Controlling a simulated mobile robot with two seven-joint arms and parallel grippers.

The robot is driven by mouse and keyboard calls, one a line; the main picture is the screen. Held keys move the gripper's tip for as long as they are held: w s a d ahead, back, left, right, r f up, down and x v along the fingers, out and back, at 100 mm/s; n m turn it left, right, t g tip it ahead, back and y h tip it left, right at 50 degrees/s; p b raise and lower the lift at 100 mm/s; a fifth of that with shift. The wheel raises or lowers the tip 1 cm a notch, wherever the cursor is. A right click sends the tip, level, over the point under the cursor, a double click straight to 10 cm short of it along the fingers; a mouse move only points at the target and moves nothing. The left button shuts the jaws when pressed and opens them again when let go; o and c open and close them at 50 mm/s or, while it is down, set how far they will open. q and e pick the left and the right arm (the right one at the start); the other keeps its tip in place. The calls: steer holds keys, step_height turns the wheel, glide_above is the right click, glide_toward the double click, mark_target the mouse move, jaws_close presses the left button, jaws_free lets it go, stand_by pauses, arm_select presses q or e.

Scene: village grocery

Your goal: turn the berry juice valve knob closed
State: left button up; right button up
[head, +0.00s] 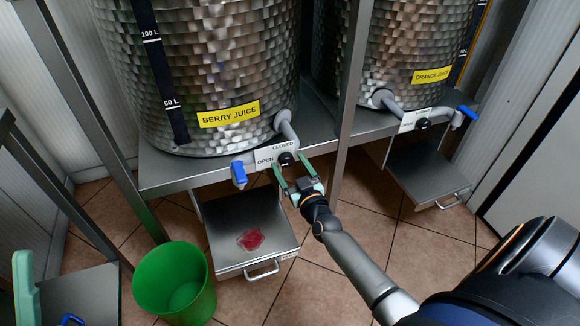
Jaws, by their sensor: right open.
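The black berry juice valve knob (286,158) sits on the pipe below the tank (215,60) labelled BERRY JUICE. A white plate (265,155) beside it reads OPEN at left and CLOSED above. I cannot tell which way the knob points. My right gripper (291,165) is open, its green fingertips on either side of the knob; contact is unclear. A blue-handled tap (239,172) hangs left of the knob. A green finger, seemingly of my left gripper (25,286), shows at the lower left edge, cut off by the frame.
A metal drawer (227,211) with a red spill (251,239) lies under the berry tap. A green bucket (174,290) stands to its left. A metal post (350,90) rises right of the knob. The orange juice tank (405,45) has its own valve knob (423,124).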

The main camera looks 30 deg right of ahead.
jaws_close()
stand_by(0.6)
steer(key=m, duration=0.4)
steer(key=shift+m, duration=0.3)
steer(key=m, duration=0.4)
steer(key=shift+a+m, duration=0.1)
steer(key=shift+m, duration=0.3)
steer(key=m, duration=0.4)
steer(key=shift+f+m+h, duration=0.1)
steer(key=shift+m+h, duration=0.2)
steer(key=shift+h, duration=0.1)
steer(key=shift+m, duration=2.2)
